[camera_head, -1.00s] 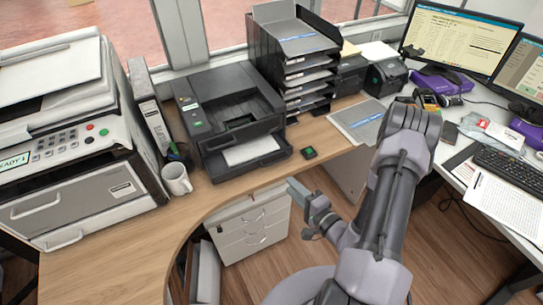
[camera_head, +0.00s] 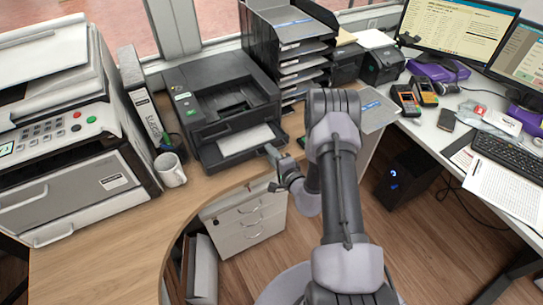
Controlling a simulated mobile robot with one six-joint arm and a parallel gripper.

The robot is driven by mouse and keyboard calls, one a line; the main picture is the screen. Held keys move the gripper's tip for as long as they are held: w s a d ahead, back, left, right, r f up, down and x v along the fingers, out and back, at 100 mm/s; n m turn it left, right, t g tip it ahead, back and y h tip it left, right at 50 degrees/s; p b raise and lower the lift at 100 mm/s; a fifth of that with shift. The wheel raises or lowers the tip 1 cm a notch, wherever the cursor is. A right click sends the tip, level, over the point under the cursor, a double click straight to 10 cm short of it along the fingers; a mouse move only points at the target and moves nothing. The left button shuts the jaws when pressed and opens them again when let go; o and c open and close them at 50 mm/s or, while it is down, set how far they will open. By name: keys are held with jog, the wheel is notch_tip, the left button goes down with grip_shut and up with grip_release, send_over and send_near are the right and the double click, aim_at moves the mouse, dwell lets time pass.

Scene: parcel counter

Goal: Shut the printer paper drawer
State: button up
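The black printer (camera_head: 220,100) stands on the wooden counter left of centre. Its paper drawer (camera_head: 243,146) sticks out at the front, with white paper lying in it. My gripper (camera_head: 271,152) is at the drawer's right front, close to its front edge; I cannot tell whether they touch. The gripper is small here and seen from the side, so the gap between its fingers does not show. My arm reaches up from the bottom of the view and hides part of the counter right of the printer.
A white mug (camera_head: 170,170) and a binder (camera_head: 142,100) stand left of the printer, beside a large copier (camera_head: 70,150). A black tray stack (camera_head: 287,50) rises behind right. White drawers (camera_head: 247,222) are below the counter. The front counter strip is clear.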

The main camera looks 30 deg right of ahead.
grip_shut()
dwell(1.4)
